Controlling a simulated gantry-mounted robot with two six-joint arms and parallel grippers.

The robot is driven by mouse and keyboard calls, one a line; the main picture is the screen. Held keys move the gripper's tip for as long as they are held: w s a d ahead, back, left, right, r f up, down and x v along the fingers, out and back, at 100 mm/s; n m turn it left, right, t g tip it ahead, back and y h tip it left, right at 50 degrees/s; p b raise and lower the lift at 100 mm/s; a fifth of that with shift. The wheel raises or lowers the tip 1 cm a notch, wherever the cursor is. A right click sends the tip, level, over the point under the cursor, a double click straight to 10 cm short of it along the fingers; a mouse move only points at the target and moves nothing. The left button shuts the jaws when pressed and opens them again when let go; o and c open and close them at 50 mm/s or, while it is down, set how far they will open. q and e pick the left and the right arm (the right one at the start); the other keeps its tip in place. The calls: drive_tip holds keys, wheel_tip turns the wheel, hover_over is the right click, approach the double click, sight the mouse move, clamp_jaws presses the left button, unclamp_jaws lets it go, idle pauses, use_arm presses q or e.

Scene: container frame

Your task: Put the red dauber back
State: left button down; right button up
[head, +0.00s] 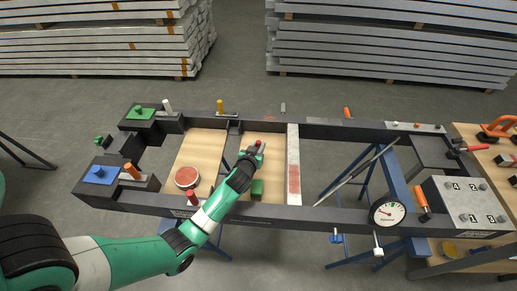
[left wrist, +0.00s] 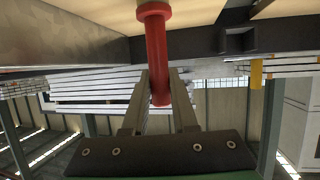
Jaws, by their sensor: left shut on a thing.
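My left gripper (head: 255,151) is above the wooden panel inside the frame, left of the pale strip. It is shut on the red dauber (head: 258,143), of which only a small red piece shows in the head view. In the left wrist view the dauber (left wrist: 156,50) is a red rod with a wider collar, its lower part between the two fingers (left wrist: 160,92). A round red-topped tin (head: 187,178) sits on the panel left of my arm. My right gripper is not in view.
A small red piece (head: 192,197) stands at the front beam beside my arm. The dark frame (head: 280,212) surrounds the panels. A dial gauge (head: 388,211) and a grey box (head: 465,203) stand at the right.

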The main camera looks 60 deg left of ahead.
use_arm(q)
drive_tip(key=shift+r, duration=0.1)
drive_tip(key=shift+w, duration=0.1)
drive_tip(key=c, duration=0.7)
unclamp_jaws()
drive_tip(key=shift+d+r, duration=0.1)
drive_tip(key=shift+r, duration=0.05)
drive_tip(key=p+v, duration=0.4)
drive_tip(key=v, duration=0.7)
drive_tip(key=shift+s+d, duration=0.25)
drive_tip(key=shift+s, duration=0.1)
drive_tip(key=shift+r, duration=0.15)
